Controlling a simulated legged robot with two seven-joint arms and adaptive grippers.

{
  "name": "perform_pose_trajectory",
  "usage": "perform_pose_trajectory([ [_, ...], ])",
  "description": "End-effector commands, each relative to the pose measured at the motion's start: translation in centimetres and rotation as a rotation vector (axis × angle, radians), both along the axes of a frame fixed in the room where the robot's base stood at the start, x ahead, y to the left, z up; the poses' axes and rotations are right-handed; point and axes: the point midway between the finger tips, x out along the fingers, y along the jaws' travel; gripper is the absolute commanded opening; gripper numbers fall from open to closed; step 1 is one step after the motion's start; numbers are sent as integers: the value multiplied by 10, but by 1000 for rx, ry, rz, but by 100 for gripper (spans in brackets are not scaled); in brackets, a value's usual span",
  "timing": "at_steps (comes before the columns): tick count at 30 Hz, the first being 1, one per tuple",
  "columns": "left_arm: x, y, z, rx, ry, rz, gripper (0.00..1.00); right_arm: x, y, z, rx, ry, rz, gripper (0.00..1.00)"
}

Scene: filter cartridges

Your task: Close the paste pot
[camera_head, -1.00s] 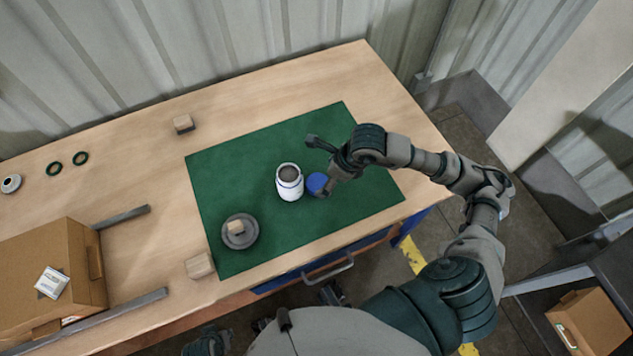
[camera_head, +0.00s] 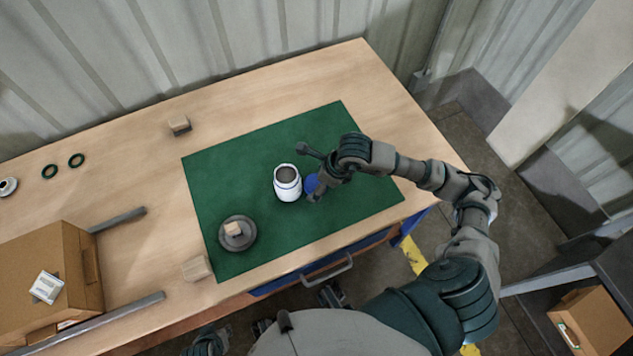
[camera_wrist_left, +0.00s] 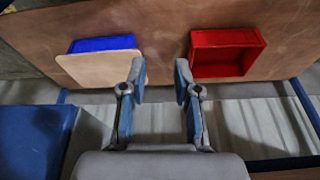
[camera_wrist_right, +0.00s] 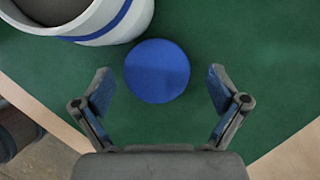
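The paste pot (camera_head: 288,190) stands upright and uncovered on the green mat, white with a blue band and grey-brown paste inside. It also shows at the top left of the right wrist view (camera_wrist_right: 118,24). The round blue lid (camera_wrist_right: 157,70) lies just right of the pot; in the head view the lid (camera_head: 311,184) is partly hidden by my right gripper. My right gripper (camera_wrist_right: 160,76) is open, its fingers on either side of the lid with gaps, not gripping it. My left gripper (camera_wrist_left: 160,80) is open and empty, away from the pot.
A grey dish (camera_head: 246,241) holding a small block is at the mat's front left. Wooden blocks (camera_head: 196,269) and a cardboard box (camera_head: 60,265) stand farther left. The green mat (camera_head: 350,205) is clear behind and right of the pot. Blue and red bins (camera_wrist_left: 228,38) show in the left wrist view.

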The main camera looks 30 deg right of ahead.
Motion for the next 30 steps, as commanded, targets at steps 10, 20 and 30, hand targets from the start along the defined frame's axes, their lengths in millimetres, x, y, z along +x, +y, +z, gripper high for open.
perform_pose_trajectory([
  [10, 0, 0, 0, 0, 1, 0, 31, 0, 1, 1, -2, 0, 1, 46],
  [20, -3, 1, 1, 3, 15, 1, 31, 0, 0, 8, 0, -1, 0, 46],
  [30, -15, 5, -9, 18, 84, 5, 31, -18, 15, 38, 0, 0, 7, 46],
])
